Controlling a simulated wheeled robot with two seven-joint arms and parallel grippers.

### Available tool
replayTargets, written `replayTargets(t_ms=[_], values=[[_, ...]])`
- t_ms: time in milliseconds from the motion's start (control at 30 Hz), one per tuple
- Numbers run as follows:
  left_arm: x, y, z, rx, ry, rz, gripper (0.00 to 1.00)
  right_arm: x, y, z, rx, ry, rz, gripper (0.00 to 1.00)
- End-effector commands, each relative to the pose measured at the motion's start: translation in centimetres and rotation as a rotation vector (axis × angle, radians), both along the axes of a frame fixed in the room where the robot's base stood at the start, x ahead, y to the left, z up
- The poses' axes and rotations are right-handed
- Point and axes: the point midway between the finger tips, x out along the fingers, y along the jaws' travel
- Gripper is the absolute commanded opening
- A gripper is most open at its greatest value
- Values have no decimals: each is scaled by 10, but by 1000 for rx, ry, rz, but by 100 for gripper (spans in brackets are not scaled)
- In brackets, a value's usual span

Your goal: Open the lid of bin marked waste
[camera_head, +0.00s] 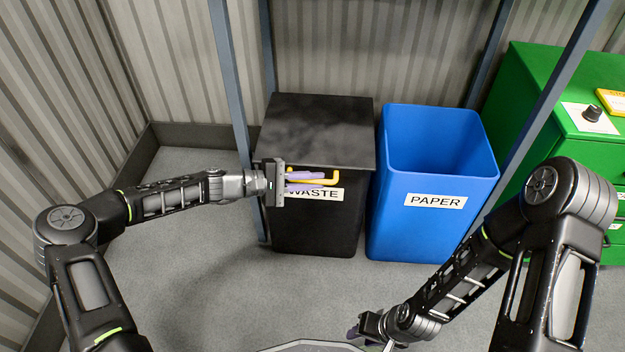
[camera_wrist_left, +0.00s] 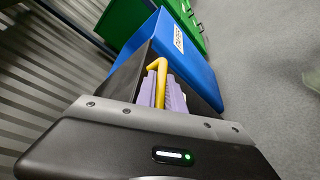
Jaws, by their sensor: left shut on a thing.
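The black bin labelled WASTE (camera_head: 318,225) stands upright on the floor. Its dark flat lid (camera_head: 320,130) covers its top. A yellow handle (camera_head: 334,177) sits at the lid's front edge, just above the label. My left gripper (camera_head: 305,182) reaches it from the left and is shut on the handle. The left wrist view shows the yellow handle (camera_wrist_left: 161,68) between the purple fingers of the left gripper (camera_wrist_left: 165,95). The fingers partly cover the label. My right gripper (camera_head: 368,335) is low at the picture's bottom edge, away from the bins; its fingers are barely visible.
An open blue bin labelled PAPER (camera_head: 430,225) stands close to the right of the waste bin. A green cabinet (camera_head: 535,105) is at the right. Blue-grey posts (camera_head: 232,95) rise near the bins. The grey floor (camera_head: 230,300) in front is clear.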

Motion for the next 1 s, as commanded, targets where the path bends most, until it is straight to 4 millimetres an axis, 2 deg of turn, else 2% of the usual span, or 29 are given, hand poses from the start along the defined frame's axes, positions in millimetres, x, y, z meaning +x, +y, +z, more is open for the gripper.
replayTargets(t_ms=[767, 1000], values=[[0, 0, 0, 0, 1, 0, 0, 0, 0, 0, 0, 0, 0, 36], [0, 0, 15, 1, 29, -1, 0, -2, 0, 15, 1, 4, 3, 36]])
